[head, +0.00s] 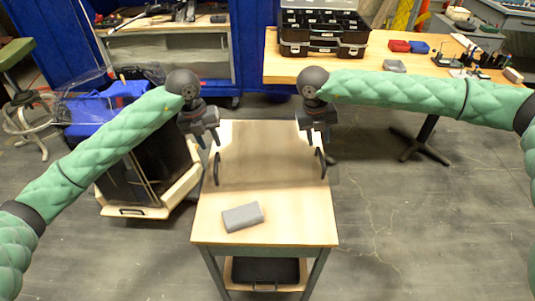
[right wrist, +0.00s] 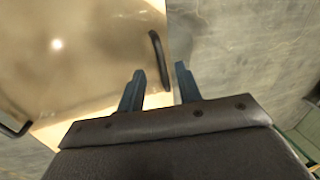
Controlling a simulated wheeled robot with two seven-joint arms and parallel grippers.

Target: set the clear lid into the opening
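The clear lid (head: 268,150) appears as a see-through, slightly darker sheet lying over the far part of the small wooden table. It has a black handle on its left (head: 217,168) and one on its right (head: 320,162). The right wrist view shows the glossy lid (right wrist: 85,50) with its right handle (right wrist: 159,60). My left gripper (head: 209,141) is open above the left handle. My right gripper (head: 319,141) is open above the right handle; in its wrist view the fingers (right wrist: 163,88) stand apart, with the handle beyond them. I cannot make out the opening.
A grey block (head: 243,217) lies on the near part of the small table (head: 290,225). A dark-panelled wooden bin (head: 150,211) stands close at left. A long workbench (head: 283,70) at the back right carries a black case (head: 323,35). Floor right of the small table is clear.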

